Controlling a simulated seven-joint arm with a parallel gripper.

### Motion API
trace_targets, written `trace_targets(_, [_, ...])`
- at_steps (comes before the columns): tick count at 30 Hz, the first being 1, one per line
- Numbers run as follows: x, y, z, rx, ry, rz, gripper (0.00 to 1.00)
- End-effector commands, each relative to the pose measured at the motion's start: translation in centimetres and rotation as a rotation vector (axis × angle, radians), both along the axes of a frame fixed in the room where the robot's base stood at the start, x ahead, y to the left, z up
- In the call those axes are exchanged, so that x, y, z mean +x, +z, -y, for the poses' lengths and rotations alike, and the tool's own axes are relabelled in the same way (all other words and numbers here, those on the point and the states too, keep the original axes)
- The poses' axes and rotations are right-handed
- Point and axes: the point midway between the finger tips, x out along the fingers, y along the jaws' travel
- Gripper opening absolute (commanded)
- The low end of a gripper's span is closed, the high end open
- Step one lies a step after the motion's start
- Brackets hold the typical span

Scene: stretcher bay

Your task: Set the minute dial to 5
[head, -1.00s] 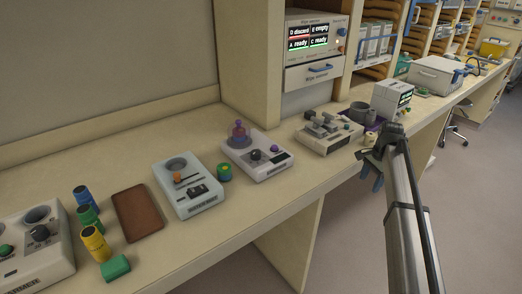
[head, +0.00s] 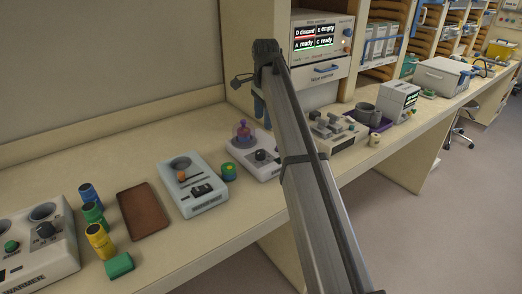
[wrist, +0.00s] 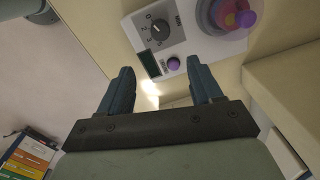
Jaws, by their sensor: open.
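The white device with the minute dial (wrist: 160,30) shows at the top of the wrist view. The dial is a dark round knob with a ring of marks; which mark it points to is too small to read. A small dark display (wrist: 150,64) and a purple button (wrist: 173,64) sit beside it on the device.
A purple domed piece (wrist: 232,14) sits on the device beside the dial. A cabinet (head: 325,85) with a status screen rises behind my arm.

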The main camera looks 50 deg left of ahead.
Motion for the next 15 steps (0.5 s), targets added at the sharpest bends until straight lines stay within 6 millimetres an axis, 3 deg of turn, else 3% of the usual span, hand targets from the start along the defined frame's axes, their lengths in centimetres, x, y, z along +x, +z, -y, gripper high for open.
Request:
trace_targets(5, [-0.7, -0.4, -0.3, -0.001, 0.002, 0.001, 0.65])
trace_targets(15, [-0.6, -5.6, -0.4, -0.002, 0.002, 0.001, 0.65])
